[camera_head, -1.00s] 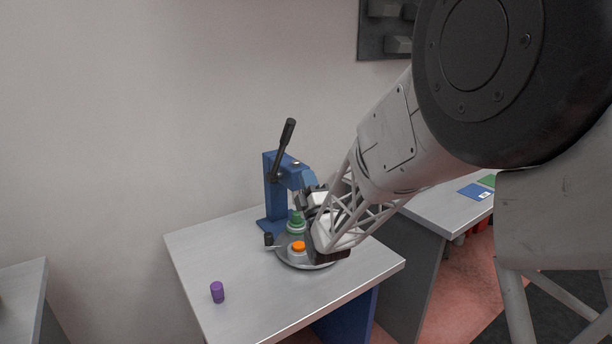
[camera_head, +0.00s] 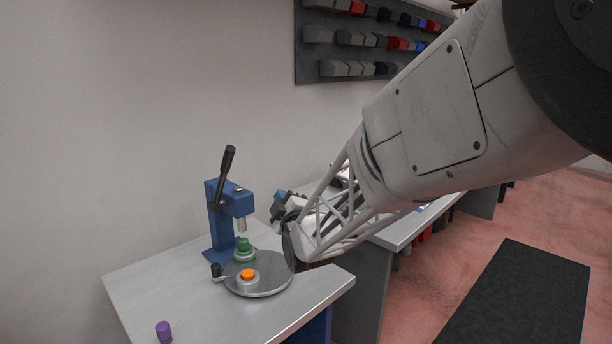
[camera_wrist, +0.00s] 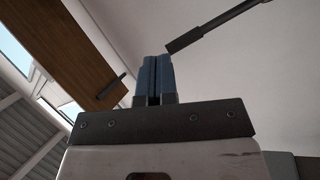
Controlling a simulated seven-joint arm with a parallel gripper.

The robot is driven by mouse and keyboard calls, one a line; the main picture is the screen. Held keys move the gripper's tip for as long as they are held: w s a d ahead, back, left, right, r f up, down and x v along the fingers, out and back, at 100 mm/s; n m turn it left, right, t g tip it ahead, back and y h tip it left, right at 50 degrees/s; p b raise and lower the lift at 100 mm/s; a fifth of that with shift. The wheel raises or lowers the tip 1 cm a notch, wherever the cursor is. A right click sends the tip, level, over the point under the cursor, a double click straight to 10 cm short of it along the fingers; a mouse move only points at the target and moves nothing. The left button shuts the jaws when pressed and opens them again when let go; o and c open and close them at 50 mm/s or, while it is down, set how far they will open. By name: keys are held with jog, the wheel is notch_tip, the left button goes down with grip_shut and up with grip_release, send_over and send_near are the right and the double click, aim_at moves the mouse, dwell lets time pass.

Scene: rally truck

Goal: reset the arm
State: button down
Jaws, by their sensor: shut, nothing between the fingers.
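My gripper (camera_head: 280,205) is raised above the right side of the grey table, to the right of the blue lever press (camera_head: 222,215). In the wrist view my gripper's two blue fingers (camera_wrist: 154,80) are pressed together with nothing between them. They point up toward the ceiling, and a black lever handle (camera_wrist: 185,40) shows to their right. My gripper touches nothing that I can see.
A round metal plate (camera_head: 262,287) on the table (camera_head: 190,297) bears a green piece (camera_head: 244,252) and an orange-topped piece (camera_head: 248,275). A purple cylinder (camera_head: 164,332) stands at the front left. A wall rack of bins (camera_head: 350,40) hangs behind. A dark mat (camera_head: 520,300) lies on the red floor.

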jog(key=s+d+f+m+g+h, duration=0.2)
jog(key=s+d+m+g+h, duration=0.55)
jog(key=s+d, duration=0.9)
jog(key=s+d+f+m+g, duration=0.1)
jog(key=s+d+m+g, duration=0.1)
jog(key=s, duration=0.6)
jog(key=s+d+f+m+g, duration=0.2)
jog(key=s+d+m+g, duration=0.1)
jog(key=s, duration=0.5)
jog(key=s+d+f+m+g, duration=0.1)
jog(key=s+d+m+g, duration=0.2)
jog(key=s, duration=0.6)
jog(key=shift+f+m+g, duration=0.2)
jog(key=shift+m+g, duration=0.25)
jog(key=shift+m, duration=0.2)
